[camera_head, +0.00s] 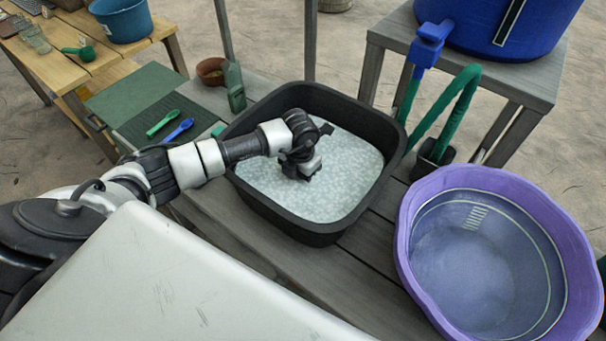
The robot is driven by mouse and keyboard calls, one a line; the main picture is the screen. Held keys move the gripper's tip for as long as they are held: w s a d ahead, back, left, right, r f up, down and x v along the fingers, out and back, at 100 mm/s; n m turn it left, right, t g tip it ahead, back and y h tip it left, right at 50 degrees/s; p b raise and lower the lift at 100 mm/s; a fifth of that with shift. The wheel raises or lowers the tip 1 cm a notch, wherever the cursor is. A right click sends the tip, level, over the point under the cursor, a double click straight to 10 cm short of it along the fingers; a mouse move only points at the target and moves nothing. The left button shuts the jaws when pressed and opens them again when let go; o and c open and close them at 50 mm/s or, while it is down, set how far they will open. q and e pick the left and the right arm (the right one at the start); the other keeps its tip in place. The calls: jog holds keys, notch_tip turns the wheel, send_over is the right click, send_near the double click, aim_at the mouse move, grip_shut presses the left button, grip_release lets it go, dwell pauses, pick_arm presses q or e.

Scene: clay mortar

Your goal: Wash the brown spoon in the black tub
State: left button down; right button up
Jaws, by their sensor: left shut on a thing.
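The black tub (318,231) stands on the grey slatted table, filled with whitish, bubbly suds (345,185). My left gripper (304,175) reaches in from the left and points down inside the tub, with its tip at the suds. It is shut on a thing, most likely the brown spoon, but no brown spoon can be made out. The held thing is hidden by the gripper or the suds. My right gripper is not in view.
A purple basin (410,215) of water stands right of the tub. A green spoon (162,123) and a blue spoon (178,130) lie on a dark mat to the left. A green bottle (235,88) and brown bowl (211,71) stand behind. A blue barrel (480,25) stands back right.

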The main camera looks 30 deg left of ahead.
pick_arm(q)
jog(key=shift+w+d+b, duration=0.15)
jog(key=shift+w+d, duration=0.15)
jog(key=shift+d, duration=0.3)
jog(key=shift+w+d+b, duration=0.15)
jog(key=shift+w+d, duration=0.1)
jog(key=shift+d, duration=0.35)
jog(key=shift+s+a+p, duration=0.15)
jog(key=shift+s+a, duration=0.15)
jog(key=shift+a, duration=0.3)
jog(key=shift+s+a+p, duration=0.15)
jog(key=shift+s+a, duration=0.15)
jog(key=shift+a, duration=0.3)
jog(key=shift+w+d+b, duration=0.2)
jog(key=shift+w+d, duration=0.1)
jog(key=shift+d, duration=0.3)
jog(key=shift+w+d+b, duration=0.2)
jog(key=shift+w+d, duration=0.1)
jog(key=shift+d, duration=0.3)
jog(key=shift+s+a+p, duration=0.15)
jog(key=shift+s+a, duration=0.15)
jog(key=shift+a, duration=0.3)
jog(key=shift+s+a+p, duration=0.15)
jog(key=shift+s+a, duration=0.1)
jog(key=shift+a, duration=0.35)
jog(key=shift+w+d, duration=0.3)
jog(key=shift+d, duration=0.3)
